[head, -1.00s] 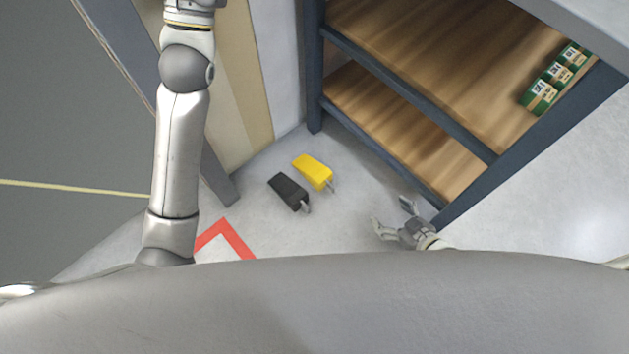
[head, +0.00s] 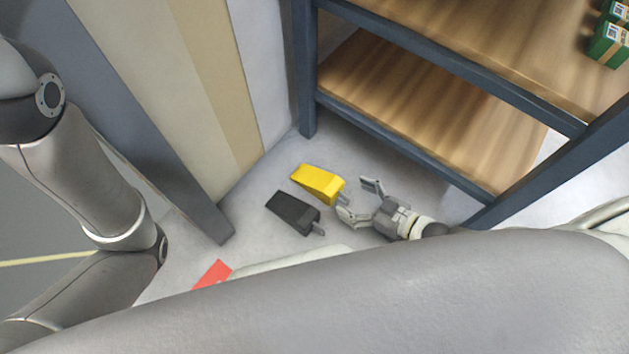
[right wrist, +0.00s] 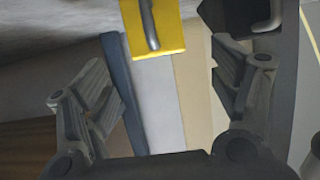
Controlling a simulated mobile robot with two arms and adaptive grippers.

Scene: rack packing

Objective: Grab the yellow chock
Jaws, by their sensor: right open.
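The yellow chock (head: 317,183) lies on the grey floor near the shelf's corner post, its grey metal handle toward my right gripper. My right gripper (head: 358,199) is open and empty, just to the right of that handle and low near the floor. In the right wrist view the yellow chock (right wrist: 158,32) and its handle show at the top, between and beyond the two open fingers (right wrist: 170,95). A black chock (head: 292,211) lies beside the yellow one, nearer to me. My left arm shows at the left, but its gripper is out of view.
A shelf rack with a dark blue frame (head: 400,137) and wooden boards stands behind and right of the chocks. Green boxes (head: 610,45) sit on its upper board. A grey post (head: 205,215) and panels stand at the left. A red floor mark (head: 212,273) is in front.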

